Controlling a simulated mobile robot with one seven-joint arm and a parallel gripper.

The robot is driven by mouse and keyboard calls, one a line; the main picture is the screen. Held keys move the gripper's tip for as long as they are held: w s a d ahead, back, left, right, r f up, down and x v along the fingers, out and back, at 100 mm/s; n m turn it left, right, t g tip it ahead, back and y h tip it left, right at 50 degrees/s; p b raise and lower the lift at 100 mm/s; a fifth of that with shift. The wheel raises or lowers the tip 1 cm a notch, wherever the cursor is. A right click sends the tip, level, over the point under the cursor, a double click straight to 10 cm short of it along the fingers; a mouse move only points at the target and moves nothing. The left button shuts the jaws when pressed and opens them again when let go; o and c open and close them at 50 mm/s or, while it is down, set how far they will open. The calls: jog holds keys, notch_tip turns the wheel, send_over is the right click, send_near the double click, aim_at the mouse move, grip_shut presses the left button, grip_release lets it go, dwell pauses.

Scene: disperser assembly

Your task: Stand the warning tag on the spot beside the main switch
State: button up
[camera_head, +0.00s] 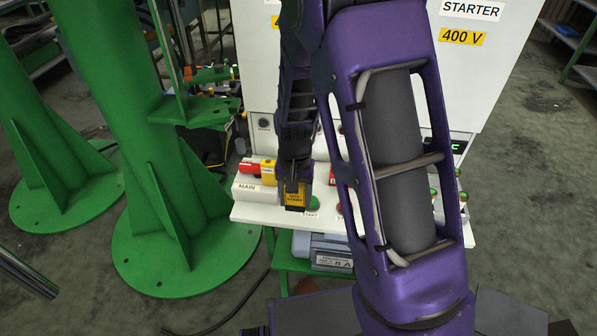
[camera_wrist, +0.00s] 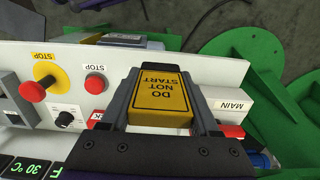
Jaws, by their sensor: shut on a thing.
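The yellow warning tag (camera_head: 295,199) with black "DO NOT START" lettering is between the fingers of my gripper (camera_head: 296,190). In the wrist view, the tag (camera_wrist: 160,92) fills the gap between the two dark fingers of my gripper (camera_wrist: 163,82), lettering facing the camera. The main switch, a white housing (camera_head: 243,189) marked MAIN, stands just left of my gripper on the white panel ledge; its housing (camera_wrist: 236,107) is right of the fingers in the wrist view. I cannot tell whether the tag touches the ledge. The marked spot is not discernible.
A green START button (camera_head: 313,203) is close to the right of the tag. A red box (camera_wrist: 95,113), a STOP button (camera_wrist: 95,83) and an emergency stop (camera_wrist: 32,90) are farther along the panel. Green columns (camera_head: 150,200) stand at left.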

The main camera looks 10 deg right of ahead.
jog(key=w+d+f, duration=0.1)
jog(key=w+d, duration=0.1)
jog(key=w, duration=0.3)
jog(key=w+d, duration=0.2)
jog(key=w, duration=0.4)
jog(key=w+d+f, duration=0.1)
jog(key=w, duration=0.5)
jog(key=shift+w+d+f+b, duration=0.25)
jog(key=shift+d+f+b, duration=0.05)
jog(key=shift+d+b, duration=0.1)
jog(key=shift+w+d+f, duration=0.1)
jog(key=shift+f, duration=1)
jog(key=shift+w+f, duration=0.1)
jog(key=shift+f, duration=1)
jog(key=shift+f+b, duration=0.1)
jog(key=shift+b, duration=0.25)
jog(key=o, duration=1.4)
jog(key=shift+f, duration=0.1)
notch_tip(320, 180, up, 12)
jog(key=shift+r+p, duration=0.2)
jog(key=shift+p, duration=0.6)
